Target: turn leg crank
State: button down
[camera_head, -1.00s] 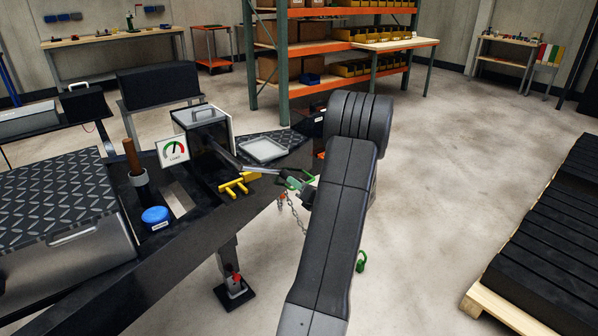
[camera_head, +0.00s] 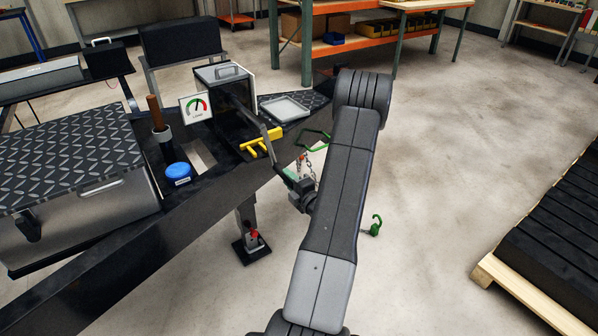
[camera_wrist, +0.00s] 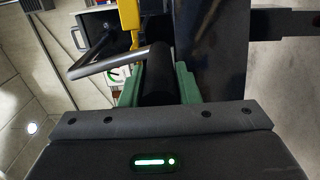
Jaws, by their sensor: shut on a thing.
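My gripper (camera_head: 297,186) is beside the trailer frame, partly hidden behind my arm in the head view. In the wrist view, the green fingers of my gripper (camera_wrist: 160,76) are shut around a black cylindrical grip (camera_wrist: 157,60). A bent grey metal rod, the crank (camera_wrist: 110,62), runs from the grip to the left. In the head view the crank (camera_head: 268,132) slopes from near the grey-lidded box down to my gripper. The trailer's support leg (camera_head: 246,212) stands below the frame, with a red part near its foot.
A gauge (camera_head: 196,107), a yellow bracket (camera_head: 261,141) and a blue cap (camera_head: 178,172) are on the black trailer frame (camera_head: 130,238). A chain and green loop (camera_head: 313,139) hang near my gripper. A green hook (camera_head: 375,226) and loaded pallet (camera_head: 520,292) are right.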

jog(key=shift+s+a+f+m, duration=0.25)
jog(key=shift+s+a+m, duration=0.8)
jog(key=shift+a, duration=0.25)
jog(key=c, duration=1.1)
grip_release()
jog(key=shift+w, duration=0.1)
jog(key=v, duration=1.3)
jog(key=shift+s+d, duration=0.25)
jog(key=shift+s, duration=0.1)
